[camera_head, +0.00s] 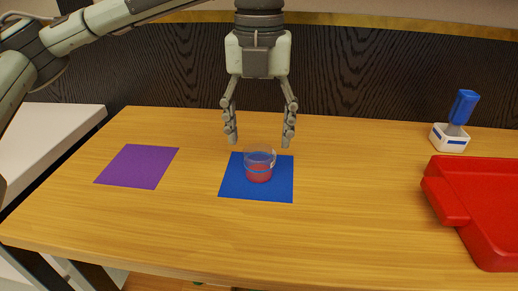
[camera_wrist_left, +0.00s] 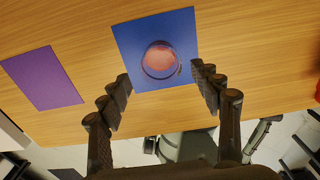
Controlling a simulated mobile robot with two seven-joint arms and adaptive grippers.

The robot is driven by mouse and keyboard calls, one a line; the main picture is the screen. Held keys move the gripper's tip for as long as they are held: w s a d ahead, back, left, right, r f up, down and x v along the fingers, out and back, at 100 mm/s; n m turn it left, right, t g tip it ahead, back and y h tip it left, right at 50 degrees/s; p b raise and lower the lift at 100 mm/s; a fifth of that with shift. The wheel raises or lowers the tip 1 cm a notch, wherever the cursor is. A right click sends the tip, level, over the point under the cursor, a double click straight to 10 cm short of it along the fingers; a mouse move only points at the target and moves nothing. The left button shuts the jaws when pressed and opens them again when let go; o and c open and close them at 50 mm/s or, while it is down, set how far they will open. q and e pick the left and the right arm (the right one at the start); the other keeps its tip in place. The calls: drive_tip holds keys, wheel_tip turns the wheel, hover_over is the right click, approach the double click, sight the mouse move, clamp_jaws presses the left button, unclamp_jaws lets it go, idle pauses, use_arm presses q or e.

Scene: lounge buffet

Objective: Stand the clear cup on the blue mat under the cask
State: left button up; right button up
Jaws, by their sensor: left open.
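The clear cup (camera_head: 259,165) stands upright on the blue mat (camera_head: 234,187), near its middle, with pinkish red in its lower part. The cup also shows from above in the left wrist view (camera_wrist_left: 160,60), on the blue mat (camera_wrist_left: 127,38). My left gripper (camera_head: 260,141) points down, open and empty, with its fingers spread wide above and behind the cup, apart from it. In the left wrist view its fingers (camera_wrist_left: 163,84) lie on either side, below the cup in the picture. No cask shows in either view. My right gripper is not in view.
A purple mat (camera_head: 138,166) lies flat to the left on the wooden table (camera_head: 340,230). A red tray (camera_head: 475,165) is at the right edge. A white block with a blue handle (camera_head: 450,137) stands behind it. The table between blue mat and tray is clear.

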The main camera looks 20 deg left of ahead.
use_arm(q)
wheel_tip(320, 180, up, 7)
idle(0.3)
idle(0.5)
